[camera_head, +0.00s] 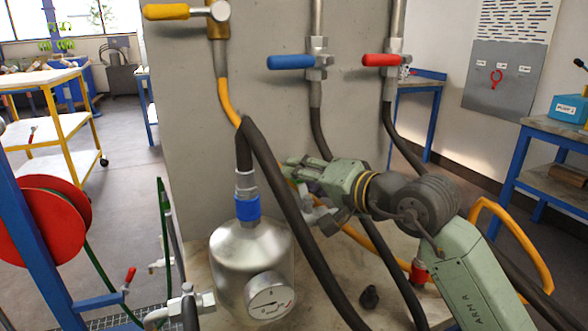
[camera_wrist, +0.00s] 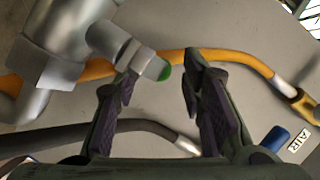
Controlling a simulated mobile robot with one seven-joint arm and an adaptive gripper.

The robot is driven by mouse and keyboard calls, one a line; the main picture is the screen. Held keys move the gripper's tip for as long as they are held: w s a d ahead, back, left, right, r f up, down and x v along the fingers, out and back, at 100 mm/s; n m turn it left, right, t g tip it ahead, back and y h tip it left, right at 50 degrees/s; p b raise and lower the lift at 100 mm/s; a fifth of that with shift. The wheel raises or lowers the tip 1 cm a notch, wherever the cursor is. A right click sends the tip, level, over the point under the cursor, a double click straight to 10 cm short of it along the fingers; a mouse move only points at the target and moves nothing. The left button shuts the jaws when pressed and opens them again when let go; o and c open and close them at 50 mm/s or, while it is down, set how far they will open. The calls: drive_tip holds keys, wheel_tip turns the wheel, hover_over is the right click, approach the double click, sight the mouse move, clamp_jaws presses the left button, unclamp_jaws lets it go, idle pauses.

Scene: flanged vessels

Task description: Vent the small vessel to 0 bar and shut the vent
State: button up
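The small steel vessel (camera_head: 238,262) stands on the bench in the head view, with a blue-collared hose coupling (camera_head: 247,207) on top. Its round gauge (camera_head: 270,297) faces forward; the reading is too small to tell. My gripper (camera_head: 302,185) is behind the dark hose, up and right of the vessel. In the wrist view my gripper (camera_wrist: 162,76) is open. A steel fitting with a green tip (camera_wrist: 164,73) shows between its fingertips, apparently untouched. The fitting joins a larger steel body (camera_wrist: 65,40) at left. I cannot tell whether it is the vent.
On the panel (camera_head: 270,100) are yellow (camera_head: 166,12), blue (camera_head: 290,62) and red (camera_head: 382,60) levers. Dark hoses (camera_head: 290,215) hang before my gripper. A small black knob (camera_head: 370,297) is on the bench. A red reel (camera_head: 50,222) stands left.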

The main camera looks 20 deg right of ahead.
drive_tip(key=shift+x, duration=1.3)
drive_tip(key=shift+c, duration=0.3)
drive_tip(key=shift+f, duration=0.1)
clamp_jaws()
